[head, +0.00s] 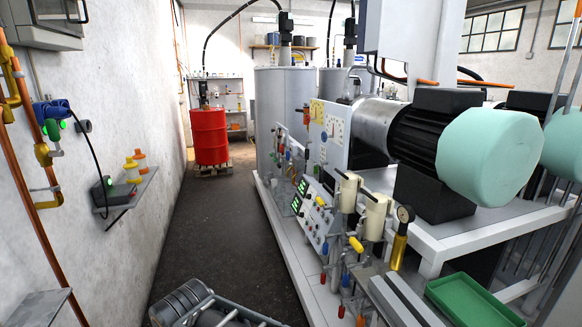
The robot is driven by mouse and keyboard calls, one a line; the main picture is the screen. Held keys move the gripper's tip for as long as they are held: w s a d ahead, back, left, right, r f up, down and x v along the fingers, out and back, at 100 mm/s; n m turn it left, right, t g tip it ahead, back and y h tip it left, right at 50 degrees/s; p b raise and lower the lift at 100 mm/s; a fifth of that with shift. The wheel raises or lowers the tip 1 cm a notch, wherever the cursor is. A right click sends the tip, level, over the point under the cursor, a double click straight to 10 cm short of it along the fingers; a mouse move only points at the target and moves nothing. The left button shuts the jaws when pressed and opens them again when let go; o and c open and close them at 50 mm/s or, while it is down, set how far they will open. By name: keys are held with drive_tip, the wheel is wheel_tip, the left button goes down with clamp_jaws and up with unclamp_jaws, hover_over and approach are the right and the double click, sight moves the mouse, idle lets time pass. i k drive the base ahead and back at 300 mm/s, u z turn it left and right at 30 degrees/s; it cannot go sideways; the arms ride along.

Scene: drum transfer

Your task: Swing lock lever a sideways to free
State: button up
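I cannot pick out lock lever a for certain in the head view. A red drum (209,137) stands upright on a wooden pallet (211,169) at the far end of the aisle. A dark pump unit (203,93) sits over the drum's top. Small handles with coloured grips, including a yellow one (356,244), show on the front of the machine at the right. No marking shows which of them, if any, is the lock lever. My gripper cannot be made out in this view.
A dark floor aisle (208,222) runs clear between the left wall and the machine's white base (285,243). A wall shelf (128,195) juts out at left. A green tray (472,303) lies at lower right.

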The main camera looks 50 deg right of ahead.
sight(322, 173)
drive_tip(key=i, duration=1)
drive_tip(key=z, duration=1.8)
drive_tip(key=i, duration=1.65)
drive_tip(key=u, duration=0.05)
